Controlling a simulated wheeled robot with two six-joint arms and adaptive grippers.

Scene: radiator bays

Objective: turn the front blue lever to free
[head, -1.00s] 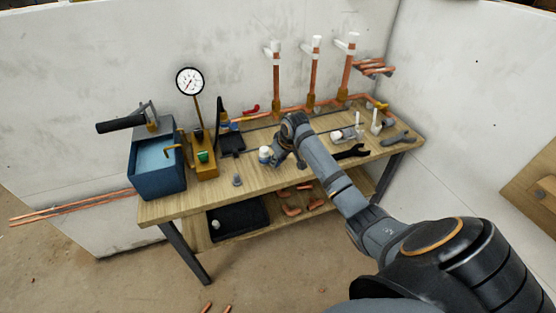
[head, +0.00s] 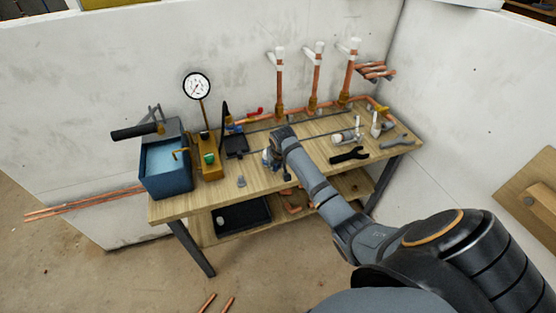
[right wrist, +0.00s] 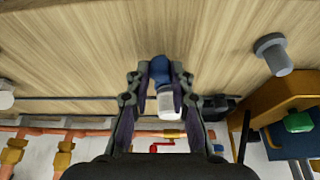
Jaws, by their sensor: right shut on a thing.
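A small blue piece (head: 237,129), possibly a blue lever, shows on the copper pipework behind the bench, beside a red handle (head: 254,113). It is small, and its setting cannot be read. My right gripper (head: 271,160) is low over the bench, in front of that pipework. In the right wrist view its fingers are shut on a small white and blue pot (right wrist: 165,100), with the blue part toward the bench front. The arm mostly hides the pot in the head view. The red handle also shows in the wrist view (right wrist: 163,147). My left gripper is out of view.
A blue box (head: 165,172) and a gauge (head: 197,87) on a brass-coloured block stand at the bench's left. A grey fitting (head: 241,181) sits near the front edge. Upright copper pipes (head: 316,80) stand behind.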

